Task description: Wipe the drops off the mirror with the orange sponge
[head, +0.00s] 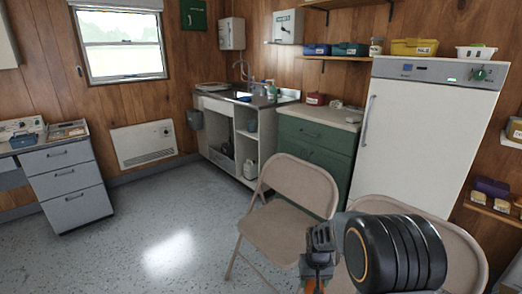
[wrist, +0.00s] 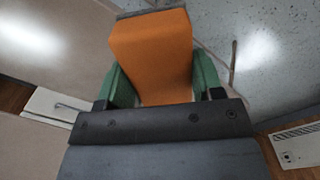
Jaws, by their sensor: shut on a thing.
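The orange sponge (wrist: 152,50) is in my gripper (wrist: 162,82), between its two green fingers in the wrist view. The fingers press on its left and right sides, and the sponge reaches out beyond them. A dark grey strip shows along its far end. In the head view my gripper (head: 318,262) is at the bottom, partly hidden by my arm, in front of the folding chairs; a little orange shows at its lower edge. I cannot make out the mirror or any drops in either view.
Two beige folding chairs (head: 285,215) stand close in front of me. Behind them are a green cabinet (head: 312,146), a white fridge (head: 425,135) and a sink unit (head: 217,138). Grey drawers (head: 66,183) stand at left. The speckled floor (head: 150,240) at left centre is clear.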

